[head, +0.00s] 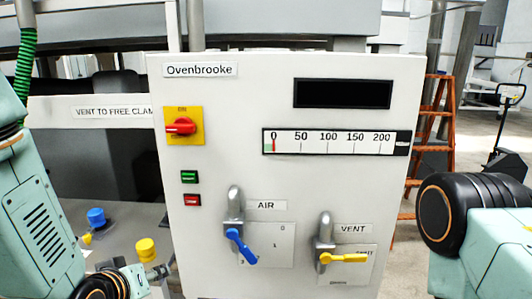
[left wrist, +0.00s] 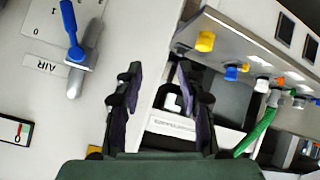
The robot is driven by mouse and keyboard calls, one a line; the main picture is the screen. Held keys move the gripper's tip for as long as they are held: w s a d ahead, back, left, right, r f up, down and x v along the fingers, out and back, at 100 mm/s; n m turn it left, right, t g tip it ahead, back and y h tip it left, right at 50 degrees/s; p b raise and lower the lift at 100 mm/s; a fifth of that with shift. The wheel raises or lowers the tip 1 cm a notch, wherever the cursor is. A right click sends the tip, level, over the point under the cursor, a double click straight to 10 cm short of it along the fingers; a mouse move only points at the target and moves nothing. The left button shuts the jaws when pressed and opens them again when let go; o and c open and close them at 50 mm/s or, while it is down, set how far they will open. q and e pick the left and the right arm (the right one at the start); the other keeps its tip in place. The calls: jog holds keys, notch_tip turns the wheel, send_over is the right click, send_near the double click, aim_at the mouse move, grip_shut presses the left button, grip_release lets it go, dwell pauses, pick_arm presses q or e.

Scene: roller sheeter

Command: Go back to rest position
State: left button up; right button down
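The white Ovenbrooke control panel (head: 225,120) stands in front of me in the head view.
The panel carries a red-and-yellow switch (head: 181,126), the blue AIR handle (head: 241,247) and a yellow VENT handle (head: 345,258). A blue knob (head: 96,216) and a yellow knob (head: 146,249) are at left. An orange ladder (head: 433,146) and a pallet jack (head: 508,120) stand behind.

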pick_arm(q)
jog(key=s+f+m+g+b, duration=0.2)
jog(key=s+f+g+b, duration=0.2)
jog(key=s+f, duration=1.1)
jog(key=s+f+m+g+b, duration=0.2)
jog(key=s+f+g+b, duration=0.3)
jog(key=s+f, duration=1)
notch_tip(320, 180, down, 5)
jog(key=shift+s+g, duration=0.15)
jog(key=shift+g, duration=0.75)
jog(key=shift+a, duration=0.1)
